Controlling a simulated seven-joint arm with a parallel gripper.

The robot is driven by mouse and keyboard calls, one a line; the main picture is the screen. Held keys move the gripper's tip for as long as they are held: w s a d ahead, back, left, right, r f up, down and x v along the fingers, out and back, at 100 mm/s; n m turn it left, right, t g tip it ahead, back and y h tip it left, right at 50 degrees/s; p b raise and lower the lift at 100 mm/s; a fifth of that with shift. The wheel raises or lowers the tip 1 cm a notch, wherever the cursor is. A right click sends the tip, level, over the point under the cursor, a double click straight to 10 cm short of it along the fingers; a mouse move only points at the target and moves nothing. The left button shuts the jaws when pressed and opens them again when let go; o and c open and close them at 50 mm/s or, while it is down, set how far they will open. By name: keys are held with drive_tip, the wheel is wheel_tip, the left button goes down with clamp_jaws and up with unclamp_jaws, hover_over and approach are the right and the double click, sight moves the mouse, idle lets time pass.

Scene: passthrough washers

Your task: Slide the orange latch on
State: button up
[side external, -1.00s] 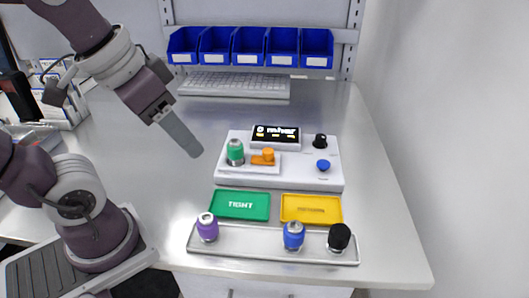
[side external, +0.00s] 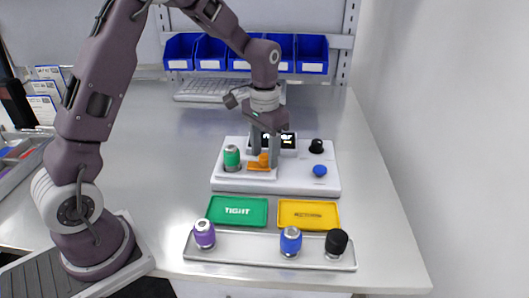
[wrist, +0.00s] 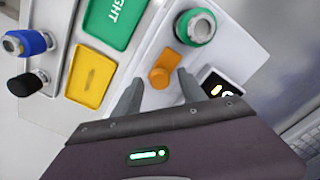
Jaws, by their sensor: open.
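The orange latch (side external: 263,161) sits on a raised white plate of the white panel (side external: 230,181), just right of the green knurled fitting (side external: 231,157). In the wrist view the orange latch (wrist: 160,76) lies between and just beyond my fingertips. My gripper (side external: 264,155) points down over the latch, its fingers apart on either side. It also shows open in the wrist view (wrist: 157,82). Whether the fingers touch the latch cannot be told. The green fitting (wrist: 195,27) is close past the latch in the wrist view. My gripper partly hides the display (side external: 288,141).
A black knob (side external: 316,146) and a blue knob (side external: 320,170) stand on the panel's right. In front are a green tray (side external: 238,211), a yellow tray (side external: 308,214) and a metal rack (side external: 225,249) holding purple, blue and black fittings.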

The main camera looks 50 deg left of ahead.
drive_tip(key=shift+f, duration=0.15)
clamp_jaws()
idle(1.4)
